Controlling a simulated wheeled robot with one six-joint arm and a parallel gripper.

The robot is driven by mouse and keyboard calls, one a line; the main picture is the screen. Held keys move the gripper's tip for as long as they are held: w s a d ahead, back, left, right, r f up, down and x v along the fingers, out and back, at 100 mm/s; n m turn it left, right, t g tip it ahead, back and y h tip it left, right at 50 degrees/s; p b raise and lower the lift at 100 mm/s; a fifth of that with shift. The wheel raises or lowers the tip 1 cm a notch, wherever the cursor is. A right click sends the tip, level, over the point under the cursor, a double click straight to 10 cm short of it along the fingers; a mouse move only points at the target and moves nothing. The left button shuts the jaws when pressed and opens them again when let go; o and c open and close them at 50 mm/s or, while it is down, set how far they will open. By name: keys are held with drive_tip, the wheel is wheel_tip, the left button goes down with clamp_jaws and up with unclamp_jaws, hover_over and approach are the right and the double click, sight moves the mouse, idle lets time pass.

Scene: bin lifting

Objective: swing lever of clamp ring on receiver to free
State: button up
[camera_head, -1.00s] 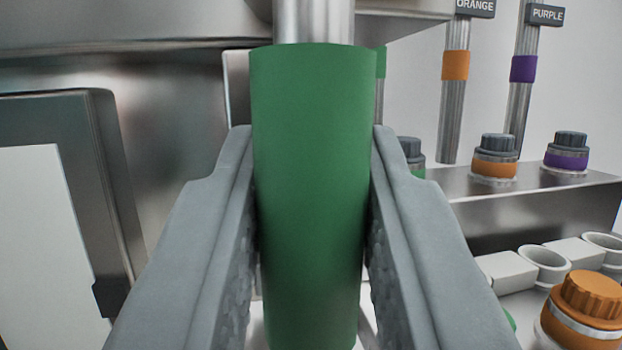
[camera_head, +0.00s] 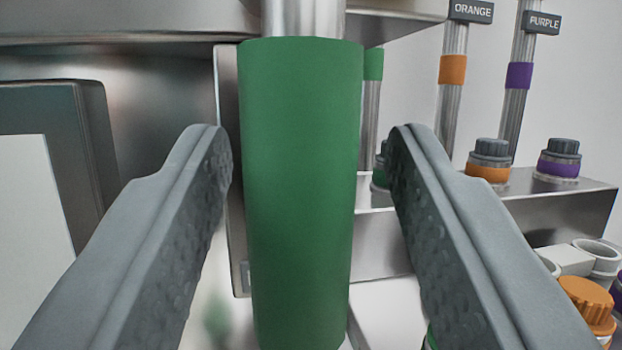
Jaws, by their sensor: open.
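A green cylindrical sleeve (camera_head: 300,190) hangs upright below a steel tube (camera_head: 303,18) in the middle of the view. My gripper (camera_head: 308,145) is open, with one finger on each side of the green sleeve and a gap on both sides. The gap is wider on the right. No clamp ring or lever can be clearly made out. The lower end of the sleeve runs close to the bottom edge of the view.
A steel shelf (camera_head: 560,207) at right carries orange-banded (camera_head: 489,163) and purple-banded (camera_head: 559,160) capped fittings. Tubes labelled ORANGE (camera_head: 471,11) and PURPLE (camera_head: 542,22) stand behind. An orange cap (camera_head: 586,298) and white cups (camera_head: 596,257) are at lower right. A grey-framed panel (camera_head: 80,130) is at left.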

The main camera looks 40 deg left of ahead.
drive_tip(key=v, duration=1.7)
drive_tip(key=shift+d, duration=0.25)
drive_tip(key=shift+s, duration=0.15)
